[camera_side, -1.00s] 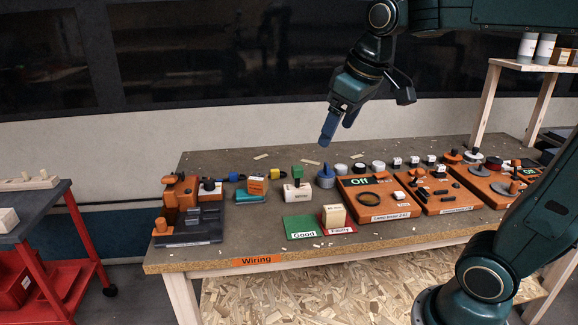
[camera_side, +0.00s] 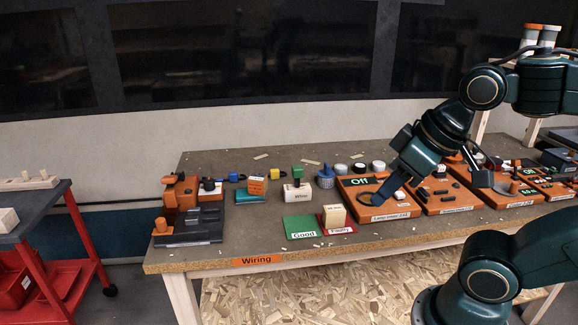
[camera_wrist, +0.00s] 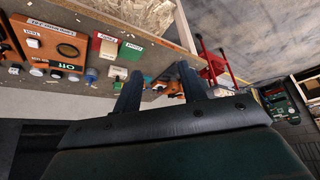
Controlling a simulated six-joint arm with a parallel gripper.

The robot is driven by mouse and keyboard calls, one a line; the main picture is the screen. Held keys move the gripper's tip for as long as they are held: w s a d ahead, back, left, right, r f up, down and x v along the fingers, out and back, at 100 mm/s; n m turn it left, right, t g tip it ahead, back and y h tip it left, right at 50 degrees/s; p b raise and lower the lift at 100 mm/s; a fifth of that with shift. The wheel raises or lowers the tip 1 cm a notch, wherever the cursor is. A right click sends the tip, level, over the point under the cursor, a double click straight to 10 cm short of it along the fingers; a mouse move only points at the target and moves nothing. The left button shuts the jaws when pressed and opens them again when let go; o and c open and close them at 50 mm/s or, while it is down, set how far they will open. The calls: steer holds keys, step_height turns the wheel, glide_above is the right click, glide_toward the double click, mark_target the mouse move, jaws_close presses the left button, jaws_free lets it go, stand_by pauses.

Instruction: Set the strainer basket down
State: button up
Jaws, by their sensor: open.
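I cannot make out a strainer basket for certain. A small blue ribbed piece (camera_side: 326,176), which could be it, stands upright on the workbench left of the orange "Off" board; a blue-grey piece (camera_wrist: 91,75) in the wrist view may be the same one. My gripper (camera_side: 388,190) is over the right part of that board in the side view, well right of the blue piece. In the wrist view my gripper (camera_wrist: 158,75) has its two fingers apart, with nothing between them. Whether the fingertips touch the board cannot be told.
The "Off" board (camera_side: 352,208) carries a black ring. Green (camera_side: 302,226) and red (camera_side: 342,230) cards lie near the front edge, a tan block on the red one. A dark and orange fixture (camera_side: 190,228) stands at left. A red cart (camera_side: 75,255) is beyond.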

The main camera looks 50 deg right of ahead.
stand_by(0.3)
steer(key=w+d+m+t+h, duration=0.25)
steer(key=w+d, duration=0.35)
steer(key=w, duration=0.7)
steer(key=m+t+h, duration=0.2)
steer(key=m+h, duration=0.5)
glide_above(327, 164)
steer(key=s+a, duration=0.3)
step_height(327, 164, down, 16)
steer(key=shift+s+a+n+g, duration=0.1)
steer(key=shift+s+n+g, duration=0.05)
steer(key=shift+n+g, duration=0.1)
steer(key=shift+f, duration=2.9)
